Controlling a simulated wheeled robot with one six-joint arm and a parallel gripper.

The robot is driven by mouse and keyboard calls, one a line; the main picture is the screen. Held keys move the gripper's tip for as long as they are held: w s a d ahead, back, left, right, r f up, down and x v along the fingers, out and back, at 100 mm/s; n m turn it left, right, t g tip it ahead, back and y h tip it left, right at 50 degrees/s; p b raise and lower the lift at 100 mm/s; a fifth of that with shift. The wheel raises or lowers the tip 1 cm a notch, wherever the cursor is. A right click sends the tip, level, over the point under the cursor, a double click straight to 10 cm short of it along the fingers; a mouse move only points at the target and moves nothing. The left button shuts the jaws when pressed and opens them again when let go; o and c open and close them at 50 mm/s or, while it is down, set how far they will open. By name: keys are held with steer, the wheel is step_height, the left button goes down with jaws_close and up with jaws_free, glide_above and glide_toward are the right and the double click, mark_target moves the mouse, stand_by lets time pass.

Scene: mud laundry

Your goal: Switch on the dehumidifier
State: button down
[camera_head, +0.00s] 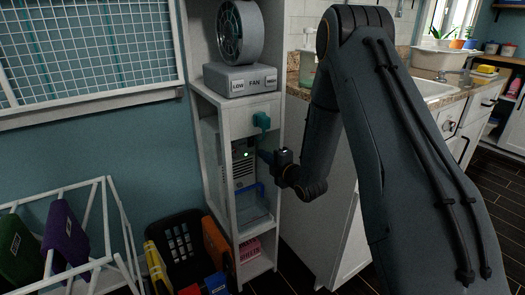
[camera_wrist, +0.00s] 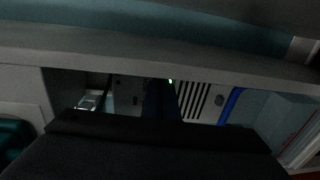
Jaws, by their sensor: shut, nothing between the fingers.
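The dehumidifier (camera_head: 243,172) is a pale box with dark vent slots, standing inside the narrow white cabinet under the fan. A small green light shows on its upper front. In the wrist view its slotted front (camera_wrist: 195,102) and the green light lie just beyond the fingers. My gripper (camera_head: 264,156) is shut and empty, reaching in from the right at the light's height. In the wrist view my gripper (camera_wrist: 159,92) is dark and its tip is close to the light. I cannot tell whether it touches the front. The gripper hides part of the panel.
The cabinet (camera_head: 212,180) has an upper shelf board and side walls close around the gripper. A teal object (camera_head: 261,120) hangs at its upper front edge. A fan (camera_head: 240,35) stands on top. A black crate (camera_head: 182,243) and white rack (camera_head: 107,225) stand left.

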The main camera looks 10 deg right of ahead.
steer(key=f+v, duration=0.2)
steer(key=v, duration=0.7)
steer(key=shift+s+a, duration=0.1)
steer(key=s+a+r+m+g+h, duration=0.2)
steer(key=s+a+r+m+g, duration=0.25)
steer(key=s, duration=0.85)
steer(key=s+a+r+m+g+h, duration=0.15)
steer(key=s+r+m+g, duration=0.25)
steer(key=s+m+g, duration=0.55)
steer(key=s+a+r+m+g+h, duration=0.2)
steer(key=s+a+r+m, duration=0.25)
steer(key=s, duration=1.05)
steer(key=d+r+m+p, duration=0.3)
steer(key=d+r+p, duration=0.4)
steer(key=p, duration=0.9)
steer(key=shift+d+r, duration=0.3)
steer(key=shift+d, duration=0.45)
